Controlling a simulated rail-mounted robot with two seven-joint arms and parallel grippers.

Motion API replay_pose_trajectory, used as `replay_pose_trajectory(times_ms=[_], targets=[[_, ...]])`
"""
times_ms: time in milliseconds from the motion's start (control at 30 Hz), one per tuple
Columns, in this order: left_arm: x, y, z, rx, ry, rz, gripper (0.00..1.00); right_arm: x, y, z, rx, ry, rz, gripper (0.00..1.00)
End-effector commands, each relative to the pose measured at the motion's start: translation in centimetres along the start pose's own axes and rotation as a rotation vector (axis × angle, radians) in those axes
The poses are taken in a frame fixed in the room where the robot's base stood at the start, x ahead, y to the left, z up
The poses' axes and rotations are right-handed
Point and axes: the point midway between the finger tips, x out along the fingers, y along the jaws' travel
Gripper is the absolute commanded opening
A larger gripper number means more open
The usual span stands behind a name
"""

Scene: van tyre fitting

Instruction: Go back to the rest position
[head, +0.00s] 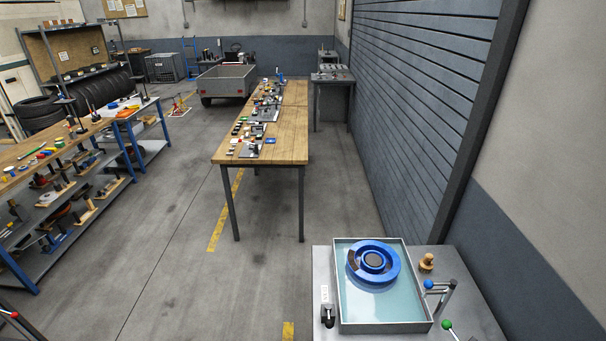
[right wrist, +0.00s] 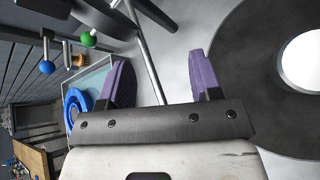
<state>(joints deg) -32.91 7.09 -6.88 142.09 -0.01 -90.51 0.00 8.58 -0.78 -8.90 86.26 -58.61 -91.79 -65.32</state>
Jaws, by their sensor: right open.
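My right gripper (right wrist: 158,68) shows in the right wrist view, with its two purple fingers spread wide apart. Nothing is held between them; a grey surface and a metal rod show in the gap beyond. No gripper shows in the head view, and my left gripper is in neither view.
A grey tray (head: 430,322) holding a blue ring (head: 375,264) stands at the front right, beside blue-knobbed (head: 429,284) and green-knobbed (head: 447,324) levers. A large dark ring (right wrist: 262,75) lies right of my gripper. A wooden bench (head: 228,153) stands mid-room; the left-centre floor (head: 165,220) is clear.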

Motion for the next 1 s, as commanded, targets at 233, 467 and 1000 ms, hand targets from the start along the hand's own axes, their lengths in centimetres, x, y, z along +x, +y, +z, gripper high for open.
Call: replay_pose_trajectory(times_ms=[233, 467, 1000], targets=[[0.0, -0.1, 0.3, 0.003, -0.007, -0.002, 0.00, -2.3, -11.5, 1.5, 0.542, 0.384, -0.214, 0.58], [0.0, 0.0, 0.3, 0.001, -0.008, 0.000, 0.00, -7.6, -17.6, 4.5, 0.891, 0.627, -0.472, 0.58], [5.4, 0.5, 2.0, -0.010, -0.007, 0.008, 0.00, -10.8, -23.9, 4.1, 1.120, 0.788, -0.756, 0.58]])
